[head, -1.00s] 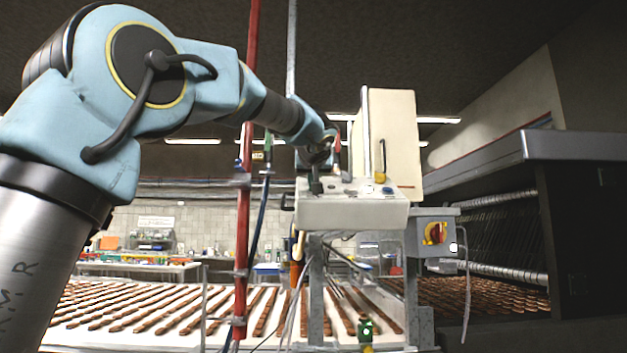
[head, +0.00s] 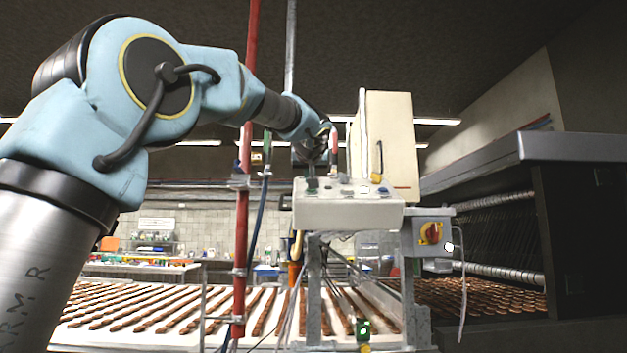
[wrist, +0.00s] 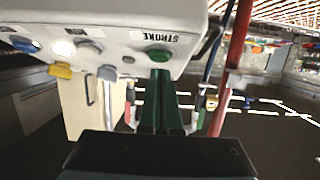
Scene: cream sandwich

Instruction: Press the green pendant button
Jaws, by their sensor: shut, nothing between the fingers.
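A pale control box (head: 348,212) stands on a post in the middle of the head view, with several buttons and knobs on its sloped top. The wrist view shows the box (wrist: 120,20) upside down, with a green button (wrist: 157,54) beside a label reading STROKE. My gripper (wrist: 161,78) is shut and empty, and its fingertips point at the green button and appear very near it. I cannot tell whether they touch. In the head view my gripper (head: 312,180) is small and dark at the box's left end, and the button is not clear there.
A cream cabinet (head: 388,140) stands behind the box. A grey switch box with a red knob (head: 431,233) hangs at its right. A red pole (head: 243,215) stands at left. A conveyor (head: 150,310) with rows of bars runs below. A small green lit unit (head: 363,328) hangs low.

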